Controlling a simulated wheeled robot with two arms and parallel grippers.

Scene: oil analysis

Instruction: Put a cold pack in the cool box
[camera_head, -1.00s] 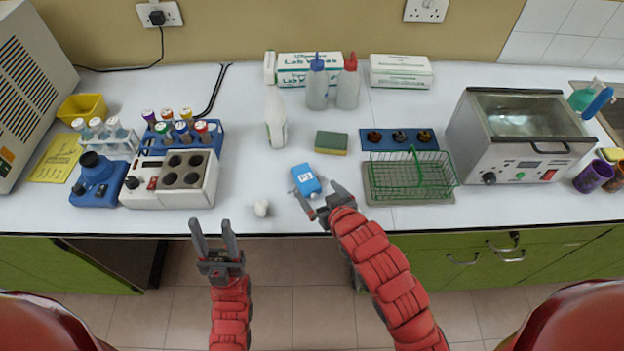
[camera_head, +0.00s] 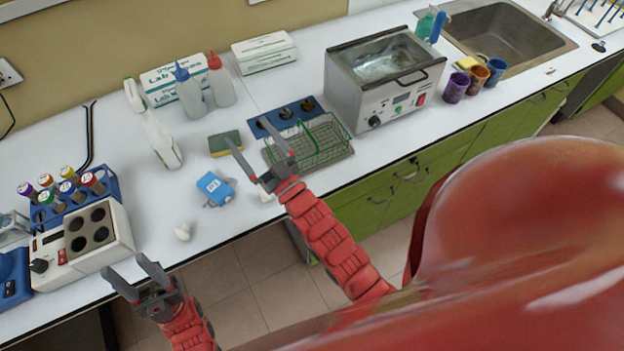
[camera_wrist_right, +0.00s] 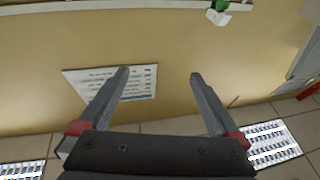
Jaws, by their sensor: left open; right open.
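I see no cool box and nothing clearly a cold pack. A small blue object with a white label (camera_head: 214,187) lies on the counter in the head view; I cannot tell what it is. My right gripper (camera_head: 249,133) is open and empty, in front of the counter edge and the wire basket in the picture. In the right wrist view its open fingers (camera_wrist_right: 159,75) have nothing between them and face a wall and floor. My left gripper (camera_head: 126,265) is open and empty, at the counter's front edge, lower left in the head view.
A green wire basket (camera_head: 322,141), a steel bath (camera_head: 376,104) and a sink (camera_head: 540,66) stand along the counter (camera_head: 150,221). A sponge (camera_head: 226,142), bottles and a tube rack (camera_head: 108,180) stand left. Floor (camera_head: 238,275) shows below. The wrist view shows a wall poster (camera_wrist_right: 138,84).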

